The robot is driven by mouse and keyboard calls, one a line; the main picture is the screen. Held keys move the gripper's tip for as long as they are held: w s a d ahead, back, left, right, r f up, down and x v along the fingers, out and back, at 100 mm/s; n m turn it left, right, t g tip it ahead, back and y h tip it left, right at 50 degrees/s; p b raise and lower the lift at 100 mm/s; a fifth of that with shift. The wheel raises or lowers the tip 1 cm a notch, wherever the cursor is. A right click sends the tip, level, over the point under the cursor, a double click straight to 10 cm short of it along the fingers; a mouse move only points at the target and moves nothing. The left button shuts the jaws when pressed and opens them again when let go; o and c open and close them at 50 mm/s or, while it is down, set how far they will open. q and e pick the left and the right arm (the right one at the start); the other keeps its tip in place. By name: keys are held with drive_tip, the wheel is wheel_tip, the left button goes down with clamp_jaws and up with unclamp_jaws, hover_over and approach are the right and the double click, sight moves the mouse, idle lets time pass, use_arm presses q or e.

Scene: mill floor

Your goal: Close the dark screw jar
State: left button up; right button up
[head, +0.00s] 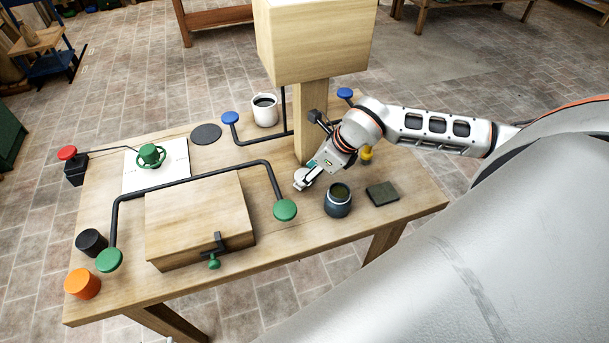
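The dark screw jar (338,204) stands upright on the wooden table, right of the post. Its mouth is open and shows a dark greenish inside. My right gripper (309,175) reaches in from the right, left of the jar and apart from it, by the foot of the post. A small pale round piece (302,183), which looks like a lid, is at its fingertips. I cannot tell whether the fingers are closed on it or whether it rests on the table. My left gripper is not in view.
The wooden post (315,120) stands close behind my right gripper. A dark square pad (382,193) lies right of the jar. A wooden box (200,218) and a bent bar with green knobs (285,210) stand to the left. A white mug (265,111) is behind.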

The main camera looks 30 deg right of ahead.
drive_tip(key=c, duration=0.6)
drive_tip(key=shift+o, duration=0.2)
drive_tip(key=shift+r, duration=0.15)
drive_tip(key=shift+r, duration=0.2)
drive_tip(key=shift+s+r+b, duration=0.15)
drive_tip(key=shift+r+b, duration=0.1)
drive_tip(key=shift+b, duration=0.1)
drive_tip(key=s, duration=0.1)
drive_tip(key=s+a+b, duration=0.1)
drive_tip(key=s, duration=0.1)
drive_tip(key=shift+s+f, duration=0.1)
drive_tip(key=shift+s, duration=0.2)
wheel_tip(320, 180, up, 14)
